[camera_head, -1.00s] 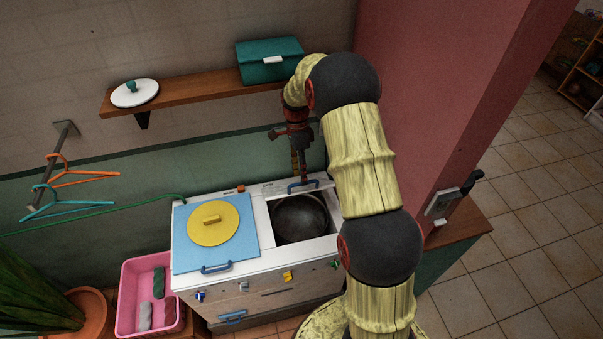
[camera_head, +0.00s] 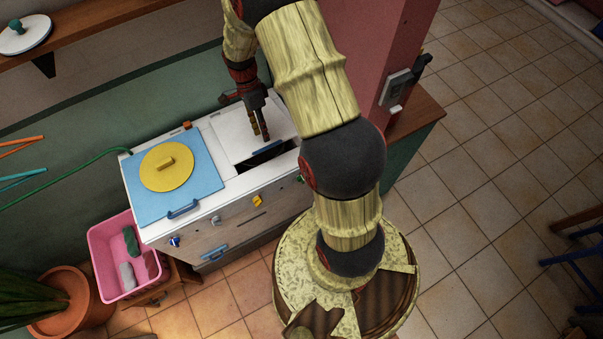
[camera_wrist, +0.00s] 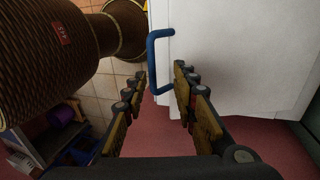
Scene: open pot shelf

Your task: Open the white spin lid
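The white spin lid (camera_head: 248,125) is on the right half of the washer, tilted with a dark gap under its front edge. The tub below is mostly hidden. In the wrist view the lid (camera_wrist: 235,55) fills the upper right, with its blue handle (camera_wrist: 153,62) on its left edge. My gripper (camera_head: 262,138) is over the lid near that front edge. In the wrist view my gripper (camera_wrist: 160,78) is open, its fingers apart on either side of the handle's lower end. I cannot tell whether a finger touches the handle.
The blue left lid (camera_head: 204,178) is shut, with a yellow disc (camera_head: 166,167) on it. A pink basket (camera_head: 105,262) stands on the left. A wooden shelf (camera_head: 110,22) is above. The pink wall (camera_head: 372,60) and a counter (camera_head: 418,112) are close on the right.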

